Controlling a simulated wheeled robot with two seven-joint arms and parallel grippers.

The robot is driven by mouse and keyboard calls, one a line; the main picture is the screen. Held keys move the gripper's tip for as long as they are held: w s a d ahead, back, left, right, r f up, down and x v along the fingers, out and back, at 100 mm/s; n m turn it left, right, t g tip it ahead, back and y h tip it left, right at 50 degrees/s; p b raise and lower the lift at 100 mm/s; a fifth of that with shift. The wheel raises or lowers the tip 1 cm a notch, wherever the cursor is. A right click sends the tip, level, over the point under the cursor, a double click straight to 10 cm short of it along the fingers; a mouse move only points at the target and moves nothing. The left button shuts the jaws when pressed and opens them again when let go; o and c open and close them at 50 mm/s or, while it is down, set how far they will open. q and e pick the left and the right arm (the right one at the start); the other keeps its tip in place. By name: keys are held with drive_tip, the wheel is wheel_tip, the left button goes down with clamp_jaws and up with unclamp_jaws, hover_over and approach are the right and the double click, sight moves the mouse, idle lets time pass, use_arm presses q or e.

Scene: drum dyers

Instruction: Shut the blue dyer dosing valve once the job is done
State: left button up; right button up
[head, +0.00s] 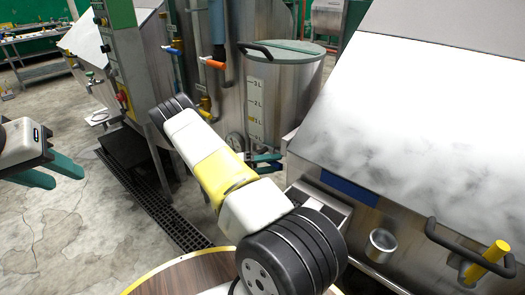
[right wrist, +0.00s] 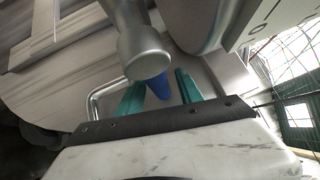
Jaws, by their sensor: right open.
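In the right wrist view a blue handle (right wrist: 158,87) shows between the two teal fingers of my right gripper (right wrist: 160,92), partly hidden behind a rounded metal pipe end (right wrist: 145,58). The fingers are apart; I cannot tell whether they touch the handle. In the head view my right gripper (head: 266,163) is beside the steel tank with the level scale, partly hidden by my own arm. A blue-handled valve (head: 172,51) and an orange-handled valve (head: 214,64) are on pipes further back. My left gripper (head: 60,175) is open and empty at the left, over the floor.
A lidded steel tank (head: 284,85) stands behind my right gripper. A large steel machine (head: 430,100) with a sloping cover fills the right, with a yellow-and-black handle (head: 480,258) in front. A round wooden top (head: 180,275) is at the bottom. Floor at left is open, with a drain grate (head: 165,215).

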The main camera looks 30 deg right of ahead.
drive_tip(key=shift+x, duration=1.5)
clamp_jaws()
